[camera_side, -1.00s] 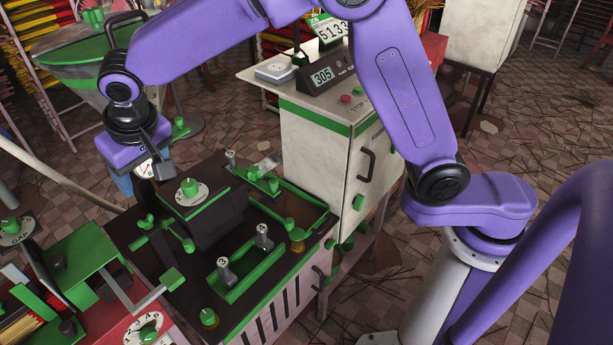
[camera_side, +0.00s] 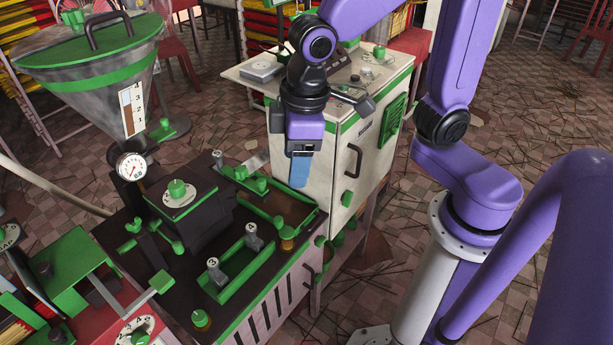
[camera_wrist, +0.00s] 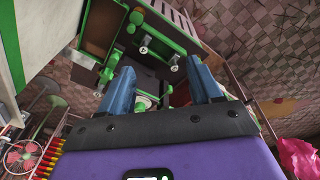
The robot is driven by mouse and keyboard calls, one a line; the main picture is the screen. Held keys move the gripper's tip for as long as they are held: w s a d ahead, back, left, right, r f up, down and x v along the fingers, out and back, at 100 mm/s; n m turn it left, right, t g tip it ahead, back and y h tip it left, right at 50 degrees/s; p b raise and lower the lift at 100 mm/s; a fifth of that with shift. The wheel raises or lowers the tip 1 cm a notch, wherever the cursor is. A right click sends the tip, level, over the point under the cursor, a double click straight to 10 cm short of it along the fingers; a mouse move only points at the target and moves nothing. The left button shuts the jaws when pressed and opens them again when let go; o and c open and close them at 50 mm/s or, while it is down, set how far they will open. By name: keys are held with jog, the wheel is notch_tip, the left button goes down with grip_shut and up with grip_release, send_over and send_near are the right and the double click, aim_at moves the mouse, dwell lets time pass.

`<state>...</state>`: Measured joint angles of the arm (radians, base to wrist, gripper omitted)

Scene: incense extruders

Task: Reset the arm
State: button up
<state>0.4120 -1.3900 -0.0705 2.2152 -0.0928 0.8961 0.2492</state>
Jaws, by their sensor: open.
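My gripper (camera_side: 301,170) is in the middle of the side view, in front of the white cabinet (camera_side: 322,165) and above the back right part of the black extruder table. Its blue fingers point down and touch nothing that I can make out. In the wrist view both blue fingers of my gripper (camera_wrist: 162,85) stand well apart, with nothing between them but the machine farther off. The purple arm links rise from the gripper and bend over to the base at right.
The black extruder table (camera_side: 170,290) carries green levers, knobs and numbered pegs (camera_side: 252,237). A grey hopper with a green rim (camera_side: 85,85) stands at back left, with a dial gauge (camera_side: 131,166) below it. Tiled floor (camera_side: 400,250) lies open between cabinet and arm base.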

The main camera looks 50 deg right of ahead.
jog(key=s+d+f+n+g, duration=0.1)
jog(key=s+d+f+n, duration=0.1)
jog(key=s+d, duration=0.8)
jog(key=shift+s+d+n, duration=0.3)
jog(key=shift+s+n, duration=0.5)
jog(key=shift+s, duration=0.2)
